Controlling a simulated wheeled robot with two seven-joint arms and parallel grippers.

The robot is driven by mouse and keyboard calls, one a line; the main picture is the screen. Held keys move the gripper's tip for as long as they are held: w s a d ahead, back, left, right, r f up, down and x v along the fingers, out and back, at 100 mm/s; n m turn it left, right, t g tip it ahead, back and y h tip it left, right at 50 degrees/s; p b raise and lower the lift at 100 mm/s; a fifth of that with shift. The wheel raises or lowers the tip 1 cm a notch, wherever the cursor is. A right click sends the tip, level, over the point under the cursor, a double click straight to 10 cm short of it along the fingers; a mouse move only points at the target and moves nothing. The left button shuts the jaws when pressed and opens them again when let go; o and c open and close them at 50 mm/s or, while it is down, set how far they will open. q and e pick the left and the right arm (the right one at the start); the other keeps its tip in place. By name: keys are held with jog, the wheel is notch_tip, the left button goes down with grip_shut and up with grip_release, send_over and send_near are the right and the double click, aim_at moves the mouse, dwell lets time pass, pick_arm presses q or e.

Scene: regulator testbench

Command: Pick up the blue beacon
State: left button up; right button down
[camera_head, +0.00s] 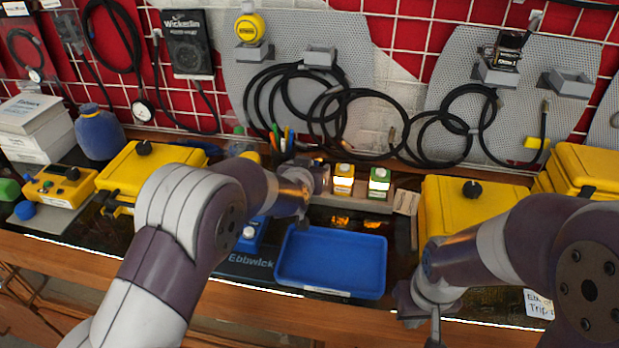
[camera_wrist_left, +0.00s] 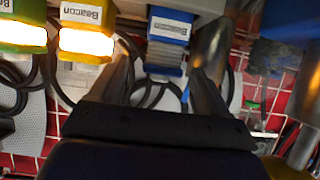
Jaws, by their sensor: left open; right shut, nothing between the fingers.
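The blue beacon (camera_wrist_left: 168,42), with a white "Beacon" label, shows in the left wrist view between the fingers of my left gripper (camera_wrist_left: 165,62). The fingers stand open, one on each side of it; whether they touch it I cannot tell. In the head view my left gripper (camera_head: 318,177) is at the left end of the beacon row and hides the blue beacon. The yellow beacon (camera_head: 344,181) and green beacon (camera_head: 380,182) stand to its right; both also show lit in the wrist view. My right gripper (camera_head: 428,318) is shut and empty near the bench's front edge.
A blue tray (camera_head: 330,262) lies on the bench in front of the beacons. Yellow cases (camera_head: 455,200) stand to the right and another yellow case (camera_head: 150,168) to the left. Pens stand behind the left gripper. Cables hang on the back wall.

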pick_arm(q)
jog(key=x, duration=0.5)
jog(key=shift+w+a+r, duration=0.1)
jog(key=shift+r, duration=0.15)
jog(key=shift+s, duration=0.2)
jog(key=c, duration=1.1)
